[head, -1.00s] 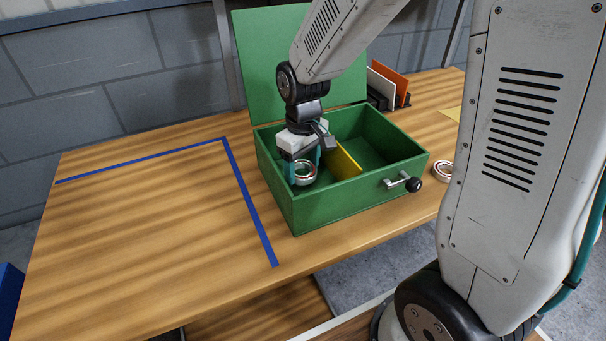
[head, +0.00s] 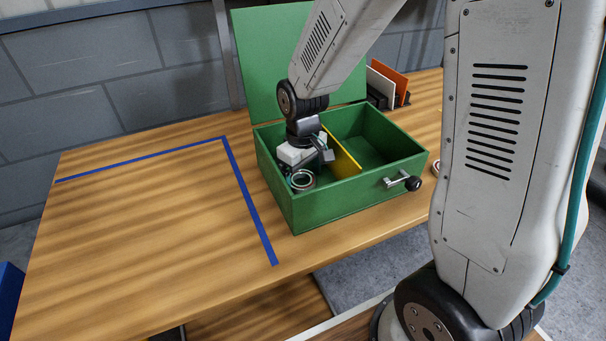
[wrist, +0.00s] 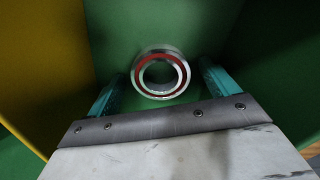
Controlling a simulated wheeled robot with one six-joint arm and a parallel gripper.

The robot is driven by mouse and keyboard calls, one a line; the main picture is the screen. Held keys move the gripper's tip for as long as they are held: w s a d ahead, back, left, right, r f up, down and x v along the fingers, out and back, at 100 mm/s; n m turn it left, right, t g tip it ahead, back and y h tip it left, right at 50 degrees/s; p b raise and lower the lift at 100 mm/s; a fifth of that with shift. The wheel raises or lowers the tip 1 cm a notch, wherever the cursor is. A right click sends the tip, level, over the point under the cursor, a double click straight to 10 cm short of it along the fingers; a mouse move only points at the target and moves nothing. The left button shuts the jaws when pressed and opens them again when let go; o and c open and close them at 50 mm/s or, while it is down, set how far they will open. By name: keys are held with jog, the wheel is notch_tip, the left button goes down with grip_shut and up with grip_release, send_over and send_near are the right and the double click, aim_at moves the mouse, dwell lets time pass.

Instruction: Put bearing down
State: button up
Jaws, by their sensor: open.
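A silver bearing with a red-brown ring (head: 303,187) is in the left compartment of the green box (head: 345,205). In the wrist view the bearing (wrist: 184,74) sits between the two teal fingers, with a visible gap to each; it appears to lie on the compartment floor, though contact is hard to confirm. My gripper (wrist: 160,88) is open around it, reaching down into the compartment; it also shows in the head view (head: 300,170). In the head view its fingers are mostly hidden. A yellow divider (head: 341,158) stands to the right of the gripper.
The box's green lid (head: 265,60) stands open behind. A second bearing (head: 435,168) on the table is mostly hidden by my arm. Orange and white panels (head: 392,85) stand behind right. The blue-taped table area (head: 150,210) is clear.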

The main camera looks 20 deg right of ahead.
notch_tip(320, 180, up, 11)
jog(key=s+d+r+m, duration=0.1)
jog(key=s+r, duration=0.2)
jog(key=s, duration=0.4)
jog(key=s+d+r+m, duration=0.1)
jog(key=s+r+m, duration=0.1)
jog(key=s, duration=0.5)
jog(key=s+d+r+m+t, duration=0.1)
jog(key=s+r, duration=0.2)
jog(key=s, duration=0.5)
jog(key=shift+d+r+m, duration=0.3)
jog(key=shift+r, duration=0.1)
